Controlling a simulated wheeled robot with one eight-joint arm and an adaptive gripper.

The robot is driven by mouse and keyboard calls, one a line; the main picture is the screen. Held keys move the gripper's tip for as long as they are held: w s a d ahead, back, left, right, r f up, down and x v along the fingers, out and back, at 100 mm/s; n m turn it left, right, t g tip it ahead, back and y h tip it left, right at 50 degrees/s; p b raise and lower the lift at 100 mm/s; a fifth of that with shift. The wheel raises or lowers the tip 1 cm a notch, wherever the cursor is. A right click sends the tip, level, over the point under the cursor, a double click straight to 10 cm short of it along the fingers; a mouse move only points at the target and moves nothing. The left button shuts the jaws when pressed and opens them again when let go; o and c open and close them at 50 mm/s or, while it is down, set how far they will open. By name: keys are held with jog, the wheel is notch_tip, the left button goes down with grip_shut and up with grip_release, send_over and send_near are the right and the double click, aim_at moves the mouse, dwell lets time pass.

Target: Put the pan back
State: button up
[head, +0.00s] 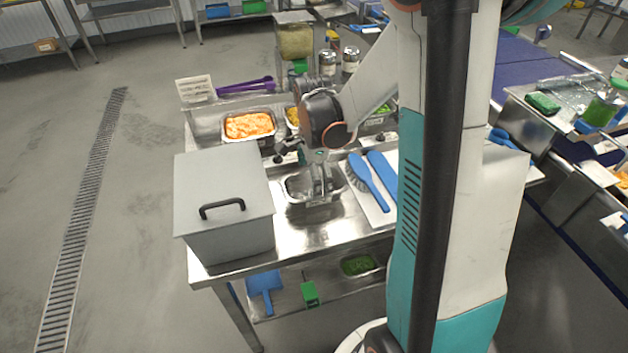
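A small steel pan (298,190) is at the middle of the steel table, just right of the grey lidded box. It looks empty, though part of its inside is hidden by my gripper. My gripper (320,190) points down at the pan's right part, with its fingers overlapping the pan in the picture. I cannot tell whether the fingers touch the pan's wall or are shut on it. Behind it, a steel pan of orange food (249,125) sits in the back row. A pan of yellow food (292,116) is beside it, partly hidden by my arm.
The grey lidded box (224,200) with a black handle fills the table's left front. A blue brush (368,178) and another blue tool (383,170) lie right of the pan. Purple utensils (245,86) and a sign (195,88) are at the back. The table's front strip (320,238) is clear.

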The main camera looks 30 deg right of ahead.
notch_tip(320, 180, up, 10)
jog(key=p, duration=0.2)
jog(key=shift+p, duration=0.4)
